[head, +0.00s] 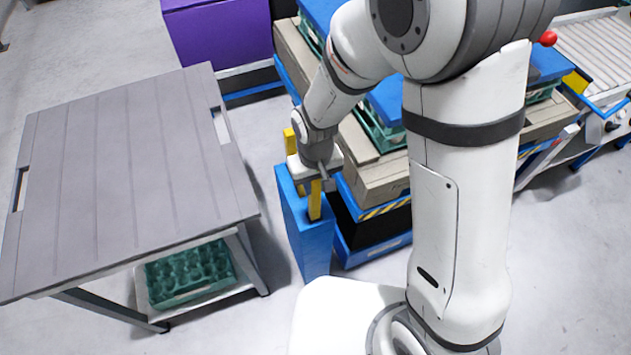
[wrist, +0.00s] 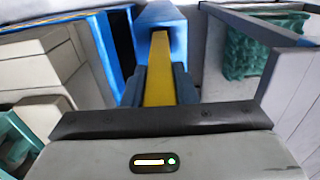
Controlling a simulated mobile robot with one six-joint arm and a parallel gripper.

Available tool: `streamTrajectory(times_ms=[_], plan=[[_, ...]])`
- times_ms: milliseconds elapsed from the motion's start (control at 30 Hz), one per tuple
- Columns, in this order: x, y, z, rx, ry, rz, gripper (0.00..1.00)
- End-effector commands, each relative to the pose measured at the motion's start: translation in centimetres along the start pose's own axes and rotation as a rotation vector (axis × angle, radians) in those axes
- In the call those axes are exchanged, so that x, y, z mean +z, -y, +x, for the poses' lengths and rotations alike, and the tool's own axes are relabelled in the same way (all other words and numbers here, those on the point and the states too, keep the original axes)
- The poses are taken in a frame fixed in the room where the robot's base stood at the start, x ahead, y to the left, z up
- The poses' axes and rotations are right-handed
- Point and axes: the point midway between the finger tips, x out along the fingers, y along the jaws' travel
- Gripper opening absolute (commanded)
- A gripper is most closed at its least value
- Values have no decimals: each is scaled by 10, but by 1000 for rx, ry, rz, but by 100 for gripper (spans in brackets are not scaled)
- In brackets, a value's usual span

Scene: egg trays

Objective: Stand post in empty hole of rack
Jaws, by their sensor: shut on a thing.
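The rack is a tall narrow blue box (head: 309,252) standing on the floor between the table and the stacked crates. Its blue surface also shows at the top of the wrist view (wrist: 167,18). My gripper (head: 317,183) is over the rack, shut on a yellow post (head: 315,206). In the wrist view the post (wrist: 159,68) sits between the two dark fingers (wrist: 160,86) and its far end overlaps the rack. I cannot tell whether its lower end is in a hole or just above. Another yellow piece (head: 289,139) shows behind my gripper; its base is hidden, as are the holes.
A grey table (head: 120,165) stands to the left, with a green egg tray (head: 190,272) on its lower shelf. Cardboard boxes (head: 378,183) and blue crates stand close right of the rack. A purple box (head: 218,38) is behind. Floor in front is clear.

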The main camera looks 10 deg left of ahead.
Motion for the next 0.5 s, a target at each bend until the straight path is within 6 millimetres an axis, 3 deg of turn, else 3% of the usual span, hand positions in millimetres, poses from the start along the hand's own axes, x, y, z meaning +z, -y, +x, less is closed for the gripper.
streamTrajectory(times_ms=[500], plan=[[0, 0, 20, 0, -1, -1, 0]])
